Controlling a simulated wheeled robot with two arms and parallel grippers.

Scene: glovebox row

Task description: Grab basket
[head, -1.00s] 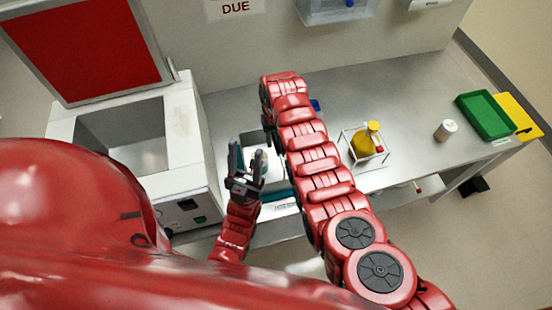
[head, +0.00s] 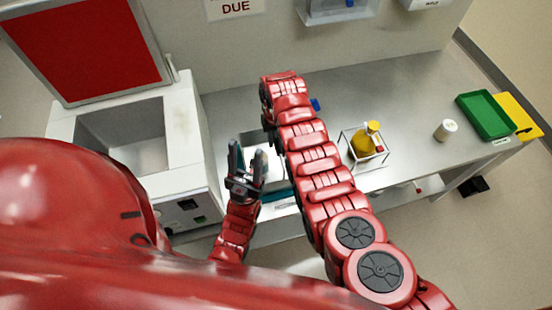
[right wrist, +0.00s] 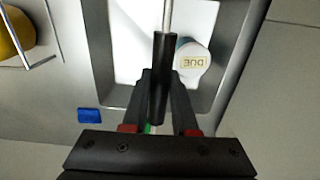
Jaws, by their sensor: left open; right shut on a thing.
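A grey, tray-like basket (right wrist: 233,75) with a white inside shows in the right wrist view. A metal rod with a black grip (right wrist: 158,60) runs above it, seemingly its handle. My right gripper (right wrist: 158,98) is shut on this black grip. In the head view my right arm hides that gripper and much of the basket (head: 250,140). My left gripper (head: 247,160) is open and empty, at the basket's near left side in the picture; I cannot tell whether it touches.
Right of my right arm, a wire rack (head: 385,158) holds a yellow bottle (head: 362,143). A white jar (head: 445,130) and a green tray (head: 486,115) stand farther right. A white box with an open red lid (head: 90,45) stands left. A small blue item (right wrist: 89,115) lies beside the basket.

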